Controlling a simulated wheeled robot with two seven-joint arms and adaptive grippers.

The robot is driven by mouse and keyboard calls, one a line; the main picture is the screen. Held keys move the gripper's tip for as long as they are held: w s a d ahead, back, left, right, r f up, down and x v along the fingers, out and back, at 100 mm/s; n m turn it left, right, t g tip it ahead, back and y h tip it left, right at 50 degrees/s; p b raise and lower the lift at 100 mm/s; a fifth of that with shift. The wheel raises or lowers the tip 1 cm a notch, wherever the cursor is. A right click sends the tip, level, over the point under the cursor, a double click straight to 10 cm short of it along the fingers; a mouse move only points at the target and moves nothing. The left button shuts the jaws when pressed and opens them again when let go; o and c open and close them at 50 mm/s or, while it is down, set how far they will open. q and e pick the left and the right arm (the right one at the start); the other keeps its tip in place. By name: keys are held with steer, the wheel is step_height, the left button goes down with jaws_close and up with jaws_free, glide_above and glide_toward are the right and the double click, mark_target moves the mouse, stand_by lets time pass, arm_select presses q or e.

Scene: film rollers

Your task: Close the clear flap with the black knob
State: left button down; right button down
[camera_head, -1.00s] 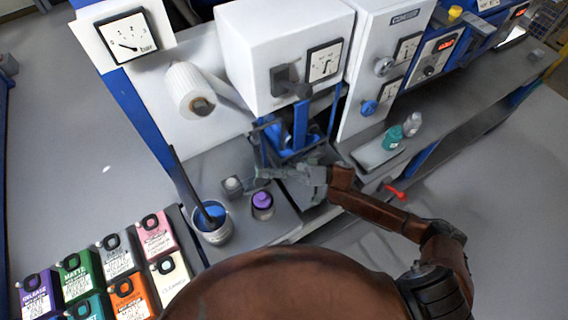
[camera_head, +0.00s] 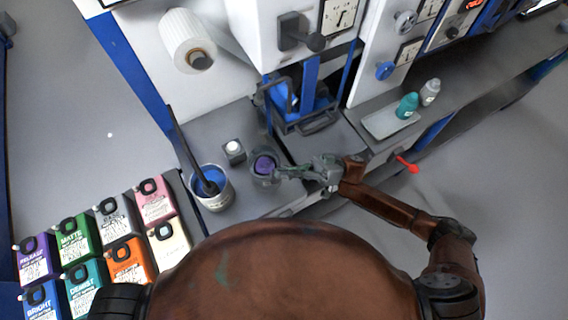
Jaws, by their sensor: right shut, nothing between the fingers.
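I cannot clearly make out a clear flap. A blue frame (camera_head: 309,85) with a dark bar handle (camera_head: 320,123) stands at the middle of the bench, below the white cabinet (camera_head: 266,25). A black knob (camera_head: 317,42) on a dark bracket sticks out from that cabinet's front. My right gripper (camera_head: 280,173) is shut and empty, below and left of the blue frame. Its fingertips are beside a purple-topped jar (camera_head: 264,164) and overlap its edge in the picture; I cannot tell whether they touch. My left gripper is out of view.
A blue paint pot (camera_head: 222,196) with a stick and a small white-topped block (camera_head: 234,151) are left of the jar. A tray (camera_head: 378,126) with a teal bottle (camera_head: 407,104) is at right. A red handle (camera_head: 407,164) sticks out at the bench front.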

steer(key=shift+s+d+f, duration=0.1)
steer(key=shift+s+f, duration=0.05)
steer(key=shift+f, duration=0.25)
stand_by(0.3)
